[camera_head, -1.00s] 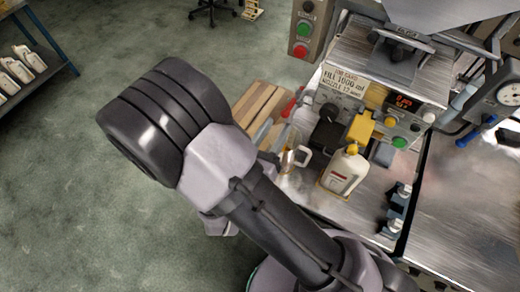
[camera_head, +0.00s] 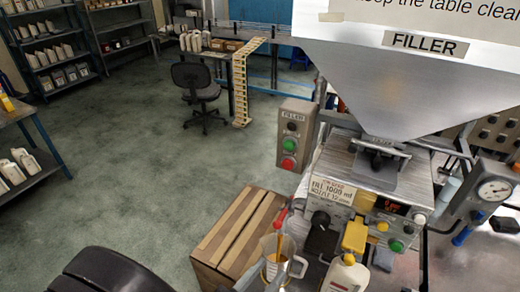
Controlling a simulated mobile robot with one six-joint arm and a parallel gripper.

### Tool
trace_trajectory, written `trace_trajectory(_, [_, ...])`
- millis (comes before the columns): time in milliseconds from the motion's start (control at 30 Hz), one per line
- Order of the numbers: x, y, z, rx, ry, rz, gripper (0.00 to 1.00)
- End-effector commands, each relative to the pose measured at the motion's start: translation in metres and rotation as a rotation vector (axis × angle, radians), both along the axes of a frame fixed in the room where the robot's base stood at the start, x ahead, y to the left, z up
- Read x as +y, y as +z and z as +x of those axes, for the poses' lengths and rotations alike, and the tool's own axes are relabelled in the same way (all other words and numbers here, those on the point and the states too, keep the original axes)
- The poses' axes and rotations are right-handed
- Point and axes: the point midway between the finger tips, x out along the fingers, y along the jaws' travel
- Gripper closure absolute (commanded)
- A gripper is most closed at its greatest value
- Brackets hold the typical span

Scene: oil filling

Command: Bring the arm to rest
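Only a dark rounded link of my arm (camera_head: 110,270) shows, at the bottom left edge of the head view. My gripper is not in view, so whether it holds anything cannot be seen. A clear jug (camera_head: 279,256) with amber liquid stands upright at the bottom centre, in front of the filler. A white bottle (camera_head: 345,277) stands to its right, its lower part cut off by the frame edge.
The filler's hopper (camera_head: 395,75) and control panel (camera_head: 375,185) take up the right side. A black chair (camera_head: 197,90) and shelves (camera_head: 48,50) stand farther back. The green floor at left is clear.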

Motion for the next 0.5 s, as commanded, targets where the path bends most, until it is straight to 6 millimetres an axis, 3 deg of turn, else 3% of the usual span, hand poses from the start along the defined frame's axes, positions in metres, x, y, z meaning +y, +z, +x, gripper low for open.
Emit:
trace_trajectory(67, [-0.055,-0.004,-0.004,-0.024,-0.300,0.217,0.63])
trace_trajectory(100, [-0.085,-0.008,-0.015,-0.046,-0.493,0.364,0.63])
trace_trajectory(200, [-0.132,-0.027,-0.056,-0.146,-0.972,0.782,0.63])
trace_trajectory(267, [-0.137,-0.040,-0.079,-0.246,-1.244,1.064,0.63])
trace_trajectory(333, [-0.127,-0.049,-0.091,-0.395,-1.521,1.416,0.63])
trace_trajectory(400, [-0.113,-0.044,-0.087,-0.563,-1.723,1.760,0.63])
trace_trajectory(500, [-0.102,-0.023,-0.070,-0.780,-1.872,2.170,0.63])
